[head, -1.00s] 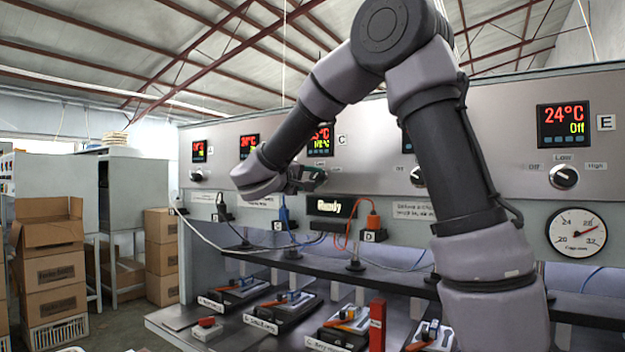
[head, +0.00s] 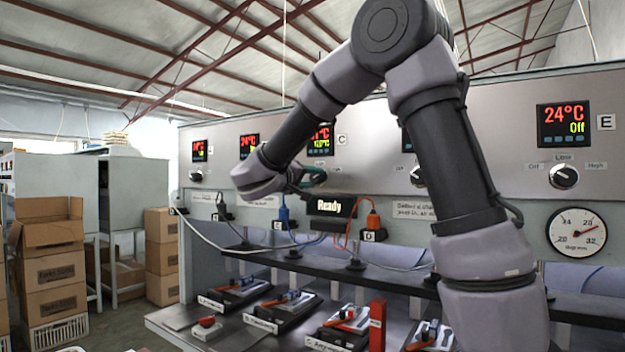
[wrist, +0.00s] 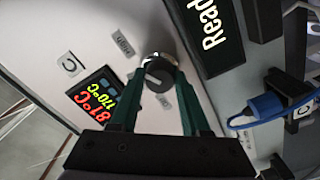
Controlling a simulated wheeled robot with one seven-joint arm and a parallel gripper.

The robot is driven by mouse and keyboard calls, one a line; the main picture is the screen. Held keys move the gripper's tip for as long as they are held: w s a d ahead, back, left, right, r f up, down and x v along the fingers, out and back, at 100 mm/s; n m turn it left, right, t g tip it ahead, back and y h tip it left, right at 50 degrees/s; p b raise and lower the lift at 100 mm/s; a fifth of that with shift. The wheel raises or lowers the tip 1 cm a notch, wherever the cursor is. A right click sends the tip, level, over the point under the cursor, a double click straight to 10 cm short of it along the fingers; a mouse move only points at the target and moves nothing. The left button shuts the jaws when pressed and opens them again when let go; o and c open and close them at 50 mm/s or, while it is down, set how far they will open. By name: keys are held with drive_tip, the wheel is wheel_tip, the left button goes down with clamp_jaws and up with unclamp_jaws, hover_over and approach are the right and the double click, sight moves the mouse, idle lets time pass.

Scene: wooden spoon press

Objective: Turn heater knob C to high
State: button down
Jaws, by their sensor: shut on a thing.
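The grey knob C (wrist: 158,74) sits on the metal panel in the wrist view, with a white pointer line facing its lower left. My gripper (wrist: 157,80) has its two green fingers closed on the knob, one on each side. The "High" label (wrist: 122,42) is at the upper left of the knob and the "Off" label (wrist: 164,101) is below it. Display C (wrist: 94,98) shows red digits, seemingly 81°C, over green 170°C. In the head view my gripper (head: 308,178) is at the panel below display C (head: 320,138), which my arm partly hides.
The "Ready" sign (head: 331,206) is just below my gripper. Cables and plugs, one orange (head: 373,220) and one blue (wrist: 264,104), are close by. A shelf (head: 400,284) runs below, above several clamp stations.

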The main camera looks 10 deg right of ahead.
drive_tip(key=shift+c, duration=1.9)
unclamp_jaws()
drive_tip(key=shift+a, duration=0.1)
drive_tip(key=v, duration=1)
drive_tip(key=shift+s+a, duration=0.2)
drive_tip(key=shift+s, duration=0.1)
